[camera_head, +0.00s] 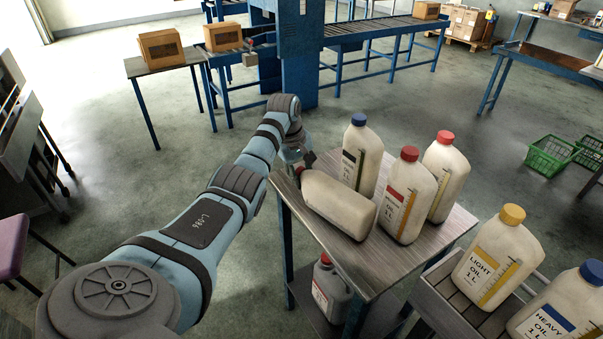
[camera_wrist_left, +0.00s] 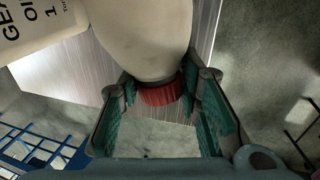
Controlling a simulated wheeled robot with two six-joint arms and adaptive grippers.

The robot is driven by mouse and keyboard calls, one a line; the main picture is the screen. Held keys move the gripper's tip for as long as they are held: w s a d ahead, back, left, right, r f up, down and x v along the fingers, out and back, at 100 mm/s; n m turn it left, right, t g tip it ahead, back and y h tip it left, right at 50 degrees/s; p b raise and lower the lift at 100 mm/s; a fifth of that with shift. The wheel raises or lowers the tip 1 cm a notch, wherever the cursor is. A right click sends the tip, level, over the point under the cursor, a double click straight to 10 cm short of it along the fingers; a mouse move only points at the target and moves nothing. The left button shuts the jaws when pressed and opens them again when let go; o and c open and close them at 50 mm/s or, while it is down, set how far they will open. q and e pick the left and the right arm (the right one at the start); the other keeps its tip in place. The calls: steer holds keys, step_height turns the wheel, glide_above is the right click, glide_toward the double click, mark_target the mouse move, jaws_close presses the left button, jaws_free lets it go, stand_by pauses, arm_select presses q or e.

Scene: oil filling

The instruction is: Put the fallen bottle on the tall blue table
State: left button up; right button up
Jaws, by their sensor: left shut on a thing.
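The fallen bottle (camera_head: 338,204) is cream-coloured and lies on its side, over the left part of the tall blue table's grey metal top (camera_head: 372,272). Its cap end points to the upper left; whether it rests on the top or hangs just above it, I cannot tell. My left gripper (camera_head: 302,167) is at that end. In the left wrist view, the fingers of my left gripper (camera_wrist_left: 165,108) are shut around the neck and red cap (camera_wrist_left: 162,93), with the bottle's body (camera_wrist_left: 140,35) beyond. My right gripper is not in view.
Upright bottles with blue (camera_head: 361,155), red (camera_head: 407,195) and red (camera_head: 446,174) caps stand close beside it. A grey bottle (camera_head: 331,289) is on the lower shelf. A cart with a light oil bottle (camera_head: 498,258) and a heavy oil bottle (camera_head: 560,308) stands at right.

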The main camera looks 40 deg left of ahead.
arm_select(q)
steer(key=o, duration=1.1)
steer(key=shift+o, duration=0.2)
steer(key=v, duration=1.2)
steer(key=shift+r+p, duration=0.15)
steer(key=shift+p, duration=0.3)
steer(key=shift+s, duration=0.1)
